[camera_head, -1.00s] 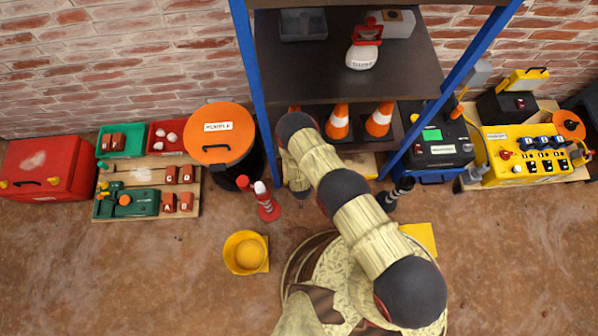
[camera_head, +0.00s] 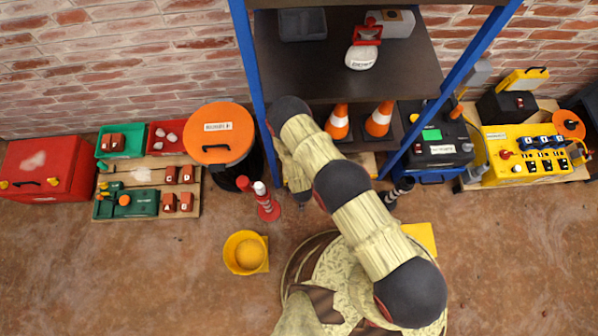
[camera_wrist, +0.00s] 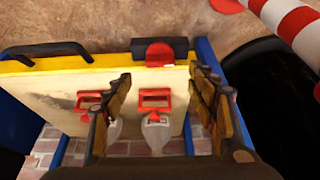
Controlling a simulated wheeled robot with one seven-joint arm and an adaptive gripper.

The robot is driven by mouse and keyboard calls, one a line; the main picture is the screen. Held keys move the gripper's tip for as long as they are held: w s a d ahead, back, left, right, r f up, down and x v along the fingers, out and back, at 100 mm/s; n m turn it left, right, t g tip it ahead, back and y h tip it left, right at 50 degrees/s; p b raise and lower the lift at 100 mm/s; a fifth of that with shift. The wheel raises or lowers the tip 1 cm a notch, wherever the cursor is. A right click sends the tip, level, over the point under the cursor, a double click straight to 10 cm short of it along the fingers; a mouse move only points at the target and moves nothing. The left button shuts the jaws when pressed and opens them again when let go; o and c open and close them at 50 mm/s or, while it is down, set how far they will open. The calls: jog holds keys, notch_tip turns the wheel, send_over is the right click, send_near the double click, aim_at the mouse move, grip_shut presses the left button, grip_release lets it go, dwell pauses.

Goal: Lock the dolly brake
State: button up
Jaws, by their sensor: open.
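In the wrist view, a pale board with a yellow front edge (camera_wrist: 90,63), apparently the dolly, spans the middle. A black block with a rounded red tab (camera_wrist: 160,53) sits on that edge; it looks like the brake, but I cannot tell its state. My gripper (camera_wrist: 160,74) is open, its two fingers spread with the red tab beyond and between them. No contact shows. Two red frames with pale bulbous bodies (camera_wrist: 155,125) show behind the fingers. In the head view, a pale strip of the board (camera_head: 367,163) shows under the shelf; my arm hides most of it.
A red-and-white post (camera_head: 266,205) stands left of my arm, close at the upper right of the wrist view (camera_wrist: 292,28). A black bin with an orange lid (camera_head: 217,130) stands beside the blue shelf posts (camera_head: 250,75). Floor in front is mostly clear, with a yellow bucket (camera_head: 240,262).

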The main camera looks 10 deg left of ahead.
jog(key=shift+v, duration=2.35)
